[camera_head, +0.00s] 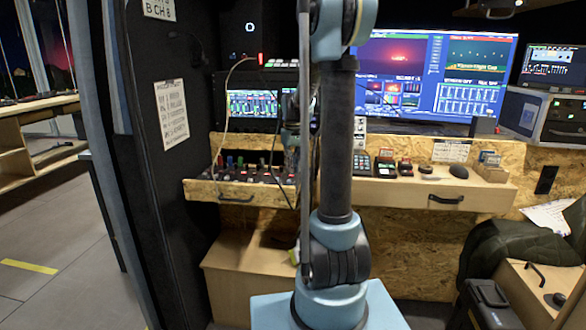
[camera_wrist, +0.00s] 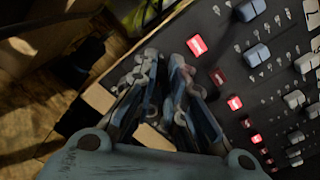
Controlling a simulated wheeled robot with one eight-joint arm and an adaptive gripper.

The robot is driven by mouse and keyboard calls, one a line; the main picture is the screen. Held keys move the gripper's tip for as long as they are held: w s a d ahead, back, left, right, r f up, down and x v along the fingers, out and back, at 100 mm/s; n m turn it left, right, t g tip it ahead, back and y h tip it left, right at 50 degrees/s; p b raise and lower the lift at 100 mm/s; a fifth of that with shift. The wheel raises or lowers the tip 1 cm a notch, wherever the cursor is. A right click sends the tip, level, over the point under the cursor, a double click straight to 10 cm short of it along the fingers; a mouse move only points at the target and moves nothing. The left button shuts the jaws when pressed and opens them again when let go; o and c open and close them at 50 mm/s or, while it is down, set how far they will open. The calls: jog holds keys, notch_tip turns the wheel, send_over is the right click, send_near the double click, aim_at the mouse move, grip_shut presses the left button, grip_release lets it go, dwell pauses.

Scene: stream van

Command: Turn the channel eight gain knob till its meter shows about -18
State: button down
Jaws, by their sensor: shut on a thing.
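The mixing console (camera_head: 262,177) sits on a wooden shelf left of my arm in the head view. In the wrist view its dark panel (camera_wrist: 222,48) carries grey knobs or caps (camera_wrist: 257,54) and a row of red-lit buttons (camera_wrist: 235,103). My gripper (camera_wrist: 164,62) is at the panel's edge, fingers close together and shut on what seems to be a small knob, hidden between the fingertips. The channel number cannot be read. A screen with channel strips (camera_head: 252,104) stands behind the console, partly covered by my arm. Its meter figures are too small to read.
A large monitor (camera_head: 437,75) hangs behind the right-hand desk (camera_head: 400,191), which holds small devices and a black mouse (camera_head: 458,171). A dark padded chair (camera_head: 520,245) is at right. A dark wall panel (camera_head: 172,200) closes the left side. Floor is open beyond it.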

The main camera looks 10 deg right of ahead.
jog(key=shift+n, duration=0.4)
jog(key=c, duration=1.9)
grip_release()
jog(key=shift+r, duration=0.1)
notch_tip(320, 180, up, 12)
jog(key=shift+f, duration=0.1)
jog(key=s+f+m+t, duration=0.1)
jog(key=s+f, duration=0.2)
jog(key=s, duration=0.7)
jog(key=s+f+m, duration=0.1)
jog(key=s+f, duration=0.2)
jog(key=s, duration=0.8)
jog(key=s+f+m, duration=0.1)
jog(key=s+f, duration=0.7)
jog(key=s, duration=0.1)
jog(key=s+f+m+t, duration=0.1)
jog(key=s+f, duration=0.3)
jog(key=shift+s+f+m, duration=0.2)
jog(key=shift+s+m, duration=0.1)
jog(key=shift+s, duration=0.1)
